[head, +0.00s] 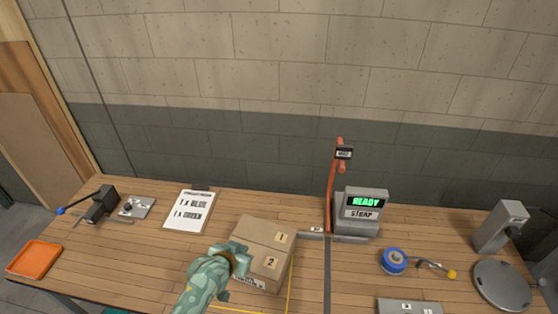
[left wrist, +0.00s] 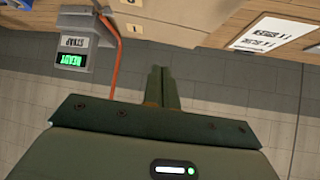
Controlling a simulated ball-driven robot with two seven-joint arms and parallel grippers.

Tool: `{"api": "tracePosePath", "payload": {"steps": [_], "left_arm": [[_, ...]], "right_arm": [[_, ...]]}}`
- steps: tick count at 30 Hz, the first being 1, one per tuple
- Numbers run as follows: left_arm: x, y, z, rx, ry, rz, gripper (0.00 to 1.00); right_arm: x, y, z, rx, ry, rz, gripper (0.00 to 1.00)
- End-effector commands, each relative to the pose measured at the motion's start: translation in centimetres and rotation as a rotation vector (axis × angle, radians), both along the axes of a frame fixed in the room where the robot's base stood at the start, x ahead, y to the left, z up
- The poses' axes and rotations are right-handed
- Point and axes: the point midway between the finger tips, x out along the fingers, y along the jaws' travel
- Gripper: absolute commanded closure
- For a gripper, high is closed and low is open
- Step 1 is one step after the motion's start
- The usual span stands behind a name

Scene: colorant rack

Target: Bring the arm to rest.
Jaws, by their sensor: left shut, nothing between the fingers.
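My left gripper (head: 238,262) is over the near left part of a closed cardboard box in the head view. In the left wrist view its fingers (left wrist: 163,85) are together with nothing between them. The cardboard box (head: 263,236) lies on the wooden table (head: 140,252) and has labels marked 1 and 2. Part of the box also shows at the top of the left wrist view (left wrist: 160,32). Whether the gripper touches the box I cannot tell. My right gripper is in neither view.
A grey strap machine (head: 358,226) reading READY stands right of the box, with an upright orange arm (head: 331,192). A blue tape roll (head: 393,261), a round grey plate (head: 502,284) and a grey device (head: 497,230) stand further right. A clipboard (head: 190,210) and orange tray (head: 35,258) lie left.

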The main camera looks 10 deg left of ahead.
Motion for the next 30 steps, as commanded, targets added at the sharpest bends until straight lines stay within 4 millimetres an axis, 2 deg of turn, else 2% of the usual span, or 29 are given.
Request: {"api": "tracePosePath", "payload": {"steps": [5,9,12,25,26,27,30], "left_arm": [[-5.6,3.1,2.0,0.2,0.057,-0.069,1.0],[-10.8,6.3,5.3,0.396,0.114,-0.098,1.0],[-13.6,8.1,7.6,0.497,0.146,-0.099,1.0],[-22.9,14.0,17.2,0.797,0.244,-0.041,1.0],[-23.1,14.1,16.8,0.803,0.25,-0.041,1.0],[-22.8,13.8,14.8,0.792,0.258,-0.05,1.0],[-22.4,13.3,11.3,0.768,0.272,-0.067,1.0]], "right_arm": [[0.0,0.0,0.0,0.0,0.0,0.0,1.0],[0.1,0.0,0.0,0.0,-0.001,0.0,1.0],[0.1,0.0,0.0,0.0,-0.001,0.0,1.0],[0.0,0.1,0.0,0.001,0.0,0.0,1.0],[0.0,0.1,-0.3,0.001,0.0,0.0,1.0],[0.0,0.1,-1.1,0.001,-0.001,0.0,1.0],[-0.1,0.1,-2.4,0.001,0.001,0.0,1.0]]}}
